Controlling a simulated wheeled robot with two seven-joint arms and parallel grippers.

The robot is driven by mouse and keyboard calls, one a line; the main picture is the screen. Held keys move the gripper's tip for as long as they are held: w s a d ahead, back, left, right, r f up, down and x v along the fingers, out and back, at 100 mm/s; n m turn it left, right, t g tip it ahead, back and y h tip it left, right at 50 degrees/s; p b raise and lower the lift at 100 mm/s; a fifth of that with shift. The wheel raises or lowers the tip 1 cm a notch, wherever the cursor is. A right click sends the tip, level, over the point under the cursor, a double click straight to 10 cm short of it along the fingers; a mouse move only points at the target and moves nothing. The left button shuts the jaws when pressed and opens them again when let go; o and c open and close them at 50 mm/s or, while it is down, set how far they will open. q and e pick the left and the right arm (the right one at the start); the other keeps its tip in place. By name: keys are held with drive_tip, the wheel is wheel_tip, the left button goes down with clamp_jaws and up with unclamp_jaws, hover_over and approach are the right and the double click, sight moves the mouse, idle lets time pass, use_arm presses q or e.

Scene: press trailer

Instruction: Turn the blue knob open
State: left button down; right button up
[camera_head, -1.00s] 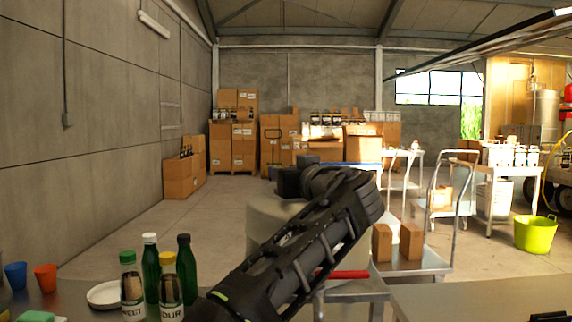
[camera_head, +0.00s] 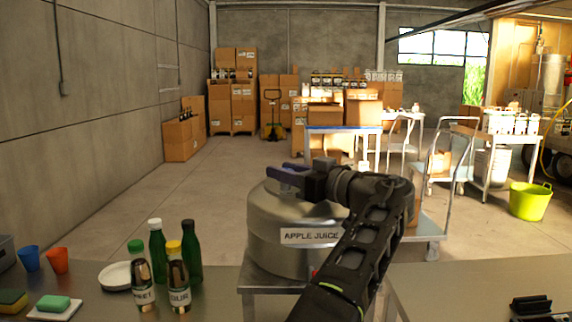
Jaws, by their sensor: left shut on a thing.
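A steel tank (camera_head: 268,235) labelled APPLE JUICE stands on a metal stand in the middle. The blue knob (camera_head: 287,176) shows as a blue-violet part above the tank's top, at the tip of my left gripper (camera_head: 305,181). The gripper is shut on it, and its dark body hides part of the knob and of the tank's top. How far the knob is turned cannot be told. A small red part shows low at the tank's front, mostly behind my arm. My right gripper is not in view.
Green bottles (camera_head: 160,252), a white plate (camera_head: 117,275), blue and orange cups (camera_head: 57,261) and sponges (camera_head: 53,303) are on the left counter. A black object (camera_head: 531,305) lies on the right table. Trolleys and a yellow-green tub (camera_head: 530,200) stand beyond; the floor behind left is clear.

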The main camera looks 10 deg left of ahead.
use_arm(q)
drive_tip(key=shift+f, duration=0.2)
drive_tip(key=c, duration=1)
unclamp_jaws()
drive_tip(key=shift+r, duration=0.1)
drive_tip(key=shift+r, duration=0.1)
drive_tip(key=p+v, duration=0.1)
drive_tip(key=v, duration=0.5)
drive_tip(key=shift+s+d, duration=0.1)
drive_tip(key=shift+d, duration=0.2)
drive_tip(key=shift+s+d+p, duration=0.3)
drive_tip(key=shift+d+p, duration=0.05)
drive_tip(key=shift+d, duration=0.1)
